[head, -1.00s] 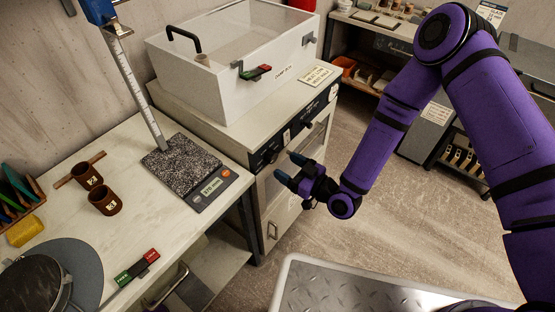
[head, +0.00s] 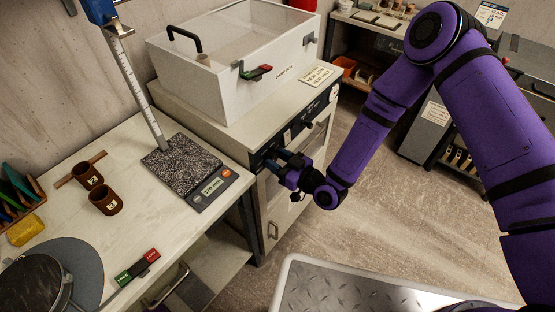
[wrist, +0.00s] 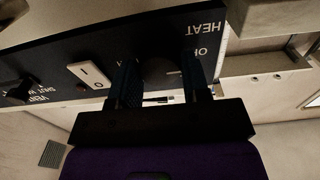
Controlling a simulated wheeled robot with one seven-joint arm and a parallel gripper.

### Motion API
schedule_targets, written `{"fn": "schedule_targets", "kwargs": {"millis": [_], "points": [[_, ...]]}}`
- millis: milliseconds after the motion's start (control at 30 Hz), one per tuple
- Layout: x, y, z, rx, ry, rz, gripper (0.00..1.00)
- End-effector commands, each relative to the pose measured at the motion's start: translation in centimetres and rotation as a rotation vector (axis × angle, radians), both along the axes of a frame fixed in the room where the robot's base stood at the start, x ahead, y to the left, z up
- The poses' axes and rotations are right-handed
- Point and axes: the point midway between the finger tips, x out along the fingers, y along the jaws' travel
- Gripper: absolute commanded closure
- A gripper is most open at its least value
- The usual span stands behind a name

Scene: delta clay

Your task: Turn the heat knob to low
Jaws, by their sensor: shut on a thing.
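The heat knob (wrist: 160,70) is a dark round knob on the black control panel (wrist: 130,38), under the upside-down word HEAT in the wrist view. It sits between the two fingers of my gripper (wrist: 162,84), which is shut on it. Part of an OFF label shows by the right finger; the LOW mark and most of the dial are hidden. In the head view my gripper (head: 278,160) is at the front panel of the white cabinet (head: 200,115), and the fingers cover the knob there.
A white rocker switch (wrist: 89,74) and a vent knob (wrist: 18,90) sit on the panel beside my gripper. A clear-topped white box (head: 225,80) stands on the cabinet. A table with a scale (head: 215,188) and cups is at left. Open floor lies to the right.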

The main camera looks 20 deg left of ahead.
Motion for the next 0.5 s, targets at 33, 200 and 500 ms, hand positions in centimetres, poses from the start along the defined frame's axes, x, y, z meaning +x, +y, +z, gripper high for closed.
{"fn": "schedule_targets", "kwargs": {"millis": [33,200,500], "points": [[-0.01,-0.02,-0.01,0.001,0.002,0.0,0.81],[0.01,-0.04,0.0,0.01,0.025,-0.001,0.81],[0.03,-0.1,-0.06,0.074,0.179,-0.002,0.81]]}}
